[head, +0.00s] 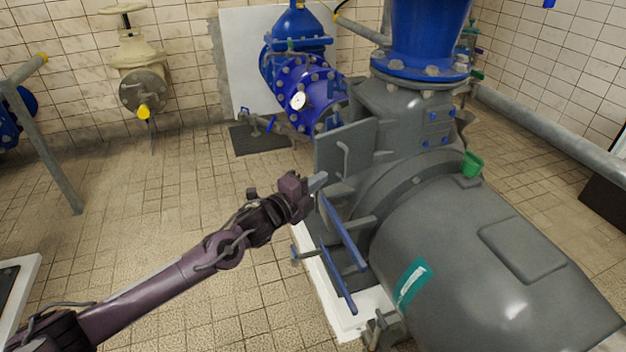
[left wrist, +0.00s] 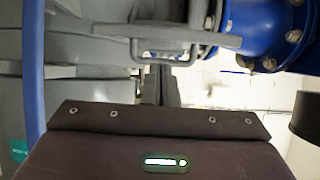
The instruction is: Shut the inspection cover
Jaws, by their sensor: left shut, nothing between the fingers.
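The inspection cover (head: 330,152) is a flat grey plate with a bar handle (head: 342,160). It stands out at an angle from the grey pump housing (head: 400,112), so it looks open. In the left wrist view the cover (left wrist: 110,30) shows nearly edge-on at the top, with its handle (left wrist: 165,57) below it. My left gripper (head: 320,181) is shut and empty, close to the cover's lower edge; I cannot tell whether it touches. The fingers (left wrist: 150,87) point toward the cover in the wrist view. My right gripper is not in view.
Blue bars (head: 342,235) stick out beside the pump below my left gripper. The big grey pump body (head: 455,250) fills the right side. The tiled floor (head: 160,220) at left is clear.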

